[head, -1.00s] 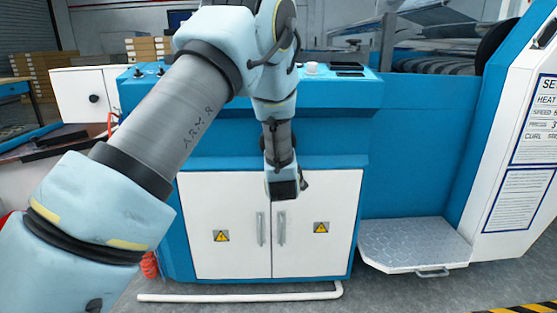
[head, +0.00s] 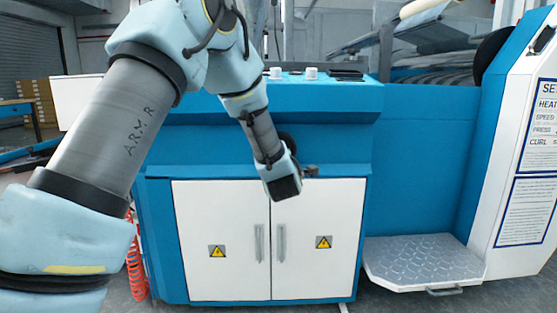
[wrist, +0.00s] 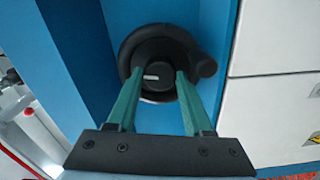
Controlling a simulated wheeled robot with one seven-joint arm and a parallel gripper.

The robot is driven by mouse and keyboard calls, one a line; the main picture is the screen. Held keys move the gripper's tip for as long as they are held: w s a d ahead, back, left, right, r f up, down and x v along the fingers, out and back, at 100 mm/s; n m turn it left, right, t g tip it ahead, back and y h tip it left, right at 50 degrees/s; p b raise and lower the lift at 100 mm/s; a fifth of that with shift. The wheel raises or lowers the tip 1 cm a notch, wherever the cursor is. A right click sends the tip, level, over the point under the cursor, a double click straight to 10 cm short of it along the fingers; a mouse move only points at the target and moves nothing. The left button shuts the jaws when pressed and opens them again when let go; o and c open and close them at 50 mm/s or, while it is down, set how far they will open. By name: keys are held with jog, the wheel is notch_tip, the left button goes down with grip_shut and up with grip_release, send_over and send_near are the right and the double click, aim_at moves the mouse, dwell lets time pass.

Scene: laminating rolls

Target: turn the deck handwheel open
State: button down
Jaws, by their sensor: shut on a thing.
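The deck handwheel (wrist: 133,50) is a black round wheel with a thick rim, a central hub and a knob (wrist: 207,67) on its right side in the wrist view. A small pale mark shows on the hub. My gripper (wrist: 158,77) has its two green fingers on either side of the hub, shut on the handwheel. The exact contact at the fingertips is hard to see. In the head view a dark part of the handwheel (head: 287,140) shows behind my forearm, on the blue machine front; my fingers are hidden there.
The handwheel sits in a blue recess above white cabinet doors (head: 222,240) with handles and warning labels. A metal step (head: 425,262) stands at the right, beside a white panel with printed text (head: 530,205). An orange coiled hose (head: 136,255) hangs at the left.

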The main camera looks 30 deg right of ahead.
dwell(0.4)
jog(key=shift+c, duration=1.5)
grip_release()
jog(key=v, duration=1.1)
jog(key=shift+p, duration=0.4)
jog(key=shift+w, duration=0.15)
